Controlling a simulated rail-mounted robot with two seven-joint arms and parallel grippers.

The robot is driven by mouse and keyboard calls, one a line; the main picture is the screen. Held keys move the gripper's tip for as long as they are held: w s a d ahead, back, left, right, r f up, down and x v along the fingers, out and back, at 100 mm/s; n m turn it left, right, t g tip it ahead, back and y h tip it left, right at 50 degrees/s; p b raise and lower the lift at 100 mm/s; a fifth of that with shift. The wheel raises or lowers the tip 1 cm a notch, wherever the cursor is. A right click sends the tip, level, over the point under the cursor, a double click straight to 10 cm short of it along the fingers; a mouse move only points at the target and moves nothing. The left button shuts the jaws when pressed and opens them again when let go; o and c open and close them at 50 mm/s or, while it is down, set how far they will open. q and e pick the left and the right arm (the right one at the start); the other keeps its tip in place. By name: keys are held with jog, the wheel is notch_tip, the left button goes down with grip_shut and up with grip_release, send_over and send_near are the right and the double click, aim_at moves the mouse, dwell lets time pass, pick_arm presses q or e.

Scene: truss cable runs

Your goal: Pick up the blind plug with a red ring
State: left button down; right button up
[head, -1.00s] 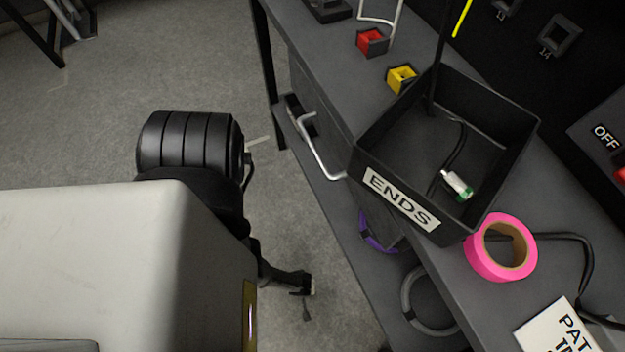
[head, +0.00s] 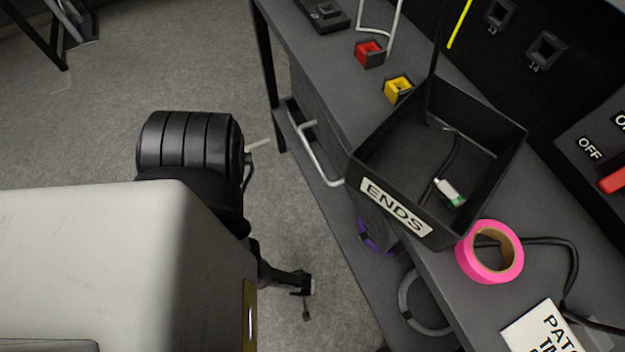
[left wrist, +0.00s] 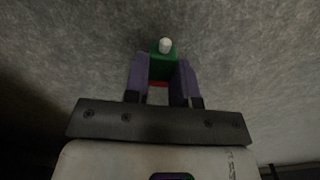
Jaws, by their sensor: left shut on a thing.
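In the left wrist view my left gripper (left wrist: 163,80) is shut on a small green plug (left wrist: 162,66) with a rounded white tip. A red band (left wrist: 158,85) shows between the purple fingers, behind the green part; the fingers hide its sides, so I cannot tell if it goes all round. In the head view my left gripper (head: 300,285) hangs over the floor, left of the workbench; what it holds is too small to make out there. My right gripper is in neither view.
A black ENDS bin (head: 370,160) on the workbench (head: 318,70) holds a white-and-green cable end (head: 449,192). Pink tape (head: 463,262), a red block (head: 369,54) and a yellow block (head: 398,88) are nearby. A drawer handle (head: 318,160) sticks out. The floor on the left is open.

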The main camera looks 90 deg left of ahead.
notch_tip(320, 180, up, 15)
jog(key=p, duration=1.4)
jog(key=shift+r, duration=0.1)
